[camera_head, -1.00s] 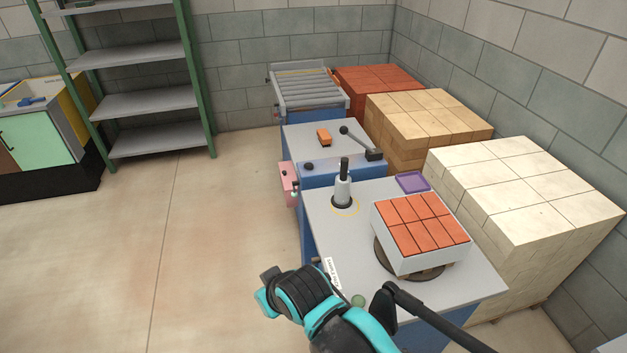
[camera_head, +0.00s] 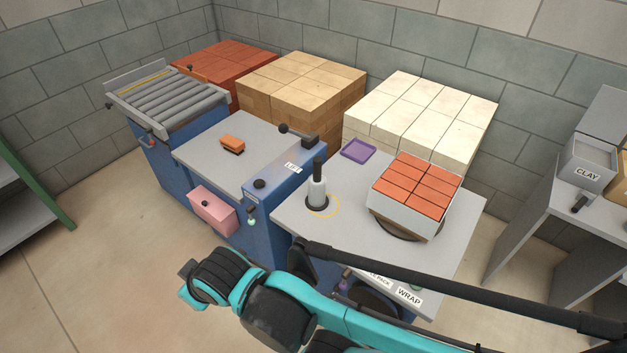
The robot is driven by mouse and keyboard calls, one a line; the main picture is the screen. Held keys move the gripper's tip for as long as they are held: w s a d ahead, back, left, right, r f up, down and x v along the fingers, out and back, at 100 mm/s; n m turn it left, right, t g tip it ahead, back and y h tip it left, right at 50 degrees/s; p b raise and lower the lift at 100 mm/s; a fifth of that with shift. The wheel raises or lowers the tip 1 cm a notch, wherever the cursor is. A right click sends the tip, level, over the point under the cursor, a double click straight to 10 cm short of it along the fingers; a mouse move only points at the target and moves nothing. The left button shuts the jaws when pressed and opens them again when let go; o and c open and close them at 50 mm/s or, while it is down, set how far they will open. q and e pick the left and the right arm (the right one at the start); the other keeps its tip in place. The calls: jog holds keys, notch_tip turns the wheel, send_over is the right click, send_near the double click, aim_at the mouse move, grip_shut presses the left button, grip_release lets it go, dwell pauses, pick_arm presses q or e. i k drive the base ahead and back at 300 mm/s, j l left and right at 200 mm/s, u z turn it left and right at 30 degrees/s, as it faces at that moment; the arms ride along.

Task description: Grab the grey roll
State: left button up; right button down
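The grey roll (camera_head: 317,193) is a pale upright cylinder with a dark handle on top. It stands on the grey wrap table (camera_head: 345,228), inside or at the edge of a yellow ring marked there. A teal and black arm of mine crosses the bottom of the view, in front of the table. I see no gripper fingers on it. My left gripper is not in view either. Nothing touches the roll.
A pack of red bricks (camera_head: 416,183) sits on a turntable right of the roll. A purple tray (camera_head: 358,149) lies behind it. The lift table (camera_head: 228,143), with an orange block (camera_head: 232,144), stands left. Brick stacks stand behind. Open floor lies at left.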

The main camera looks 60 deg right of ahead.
aim_at(316, 199)
jog(key=i+l+z, duration=0.1)
jog(key=i+z, duration=0.55)
jog(key=z, duration=0.25)
jog(key=i+j+z, duration=0.1)
jog(key=i+z, duration=0.3)
jog(key=i+j+z, duration=0.2)
jog(key=z, duration=0.25)
jog(key=i, duration=0.1)
